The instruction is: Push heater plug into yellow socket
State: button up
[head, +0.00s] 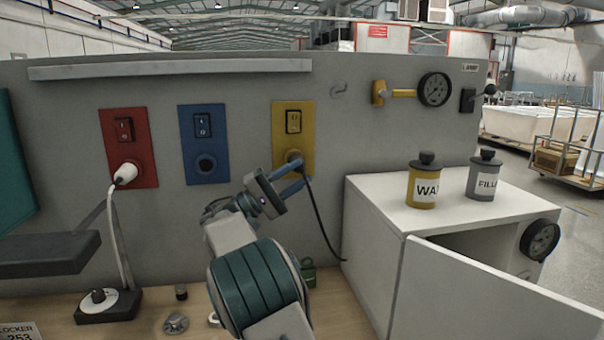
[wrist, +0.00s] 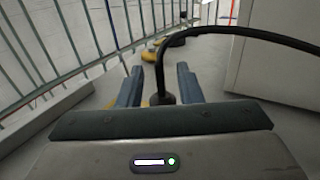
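The yellow socket plate (head: 293,122) is on the grey panel, with a rocker switch above and its socket below. The dark heater plug (head: 294,156) is at this socket, and its black cable (head: 322,225) hangs down to the right. I cannot tell how deep the plug sits. My gripper (head: 301,173) is just below and in front of the socket, its two blue fingers apart. In the wrist view the dark plug (wrist: 162,88) stands between the fingers (wrist: 159,85), with a visible gap at least on its left side. Its cable arches up and right.
A red plate (head: 143,140) holds a white plug (head: 125,173); a blue plate (head: 204,130) has an empty-looking socket. A white cabinet (head: 365,235) with an open door (head: 490,295) stands right, carrying a yellow tin (head: 422,187) and a grey tin (head: 484,180). Small items lie on the bench.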

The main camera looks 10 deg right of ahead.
jog(key=b+v, duration=0.1)
jog(key=v, duration=1.1)
jog(key=s+d+f+n+y, duration=0.1)
jog(key=s+d+y, duration=0.15)
jog(key=d, duration=0.45)
jog(key=s+d+f+n+y, duration=0.1)
jog(key=d+n+y, duration=0.15)
jog(key=d, duration=0.45)
jog(key=s+d+f+y+p, duration=0.1)
jog(key=s+d+f+y, duration=0.45)
jog(key=s+y, duration=0.2)
jog(key=s+a+f+m+t+y, duration=0.1)
jog(key=s+a+f+y, duration=0.1)
jog(key=s, duration=0.5)
jog(key=s+a+f+m+t+y+p, duration=0.1)
jog(key=s+a+f+y, duration=0.2)
jog(key=s, duration=0.5)
jog(key=s+a+f+m+y, duration=0.1)
jog(key=s+a+f+y, duration=0.1)
jog(key=s+f+y, duration=0.2)
jog(key=shift+s+a+m+t+y+p, duration=0.35)
jog(key=shift+s+y, duration=0.9)
jog(key=shift+s, duration=0.85)
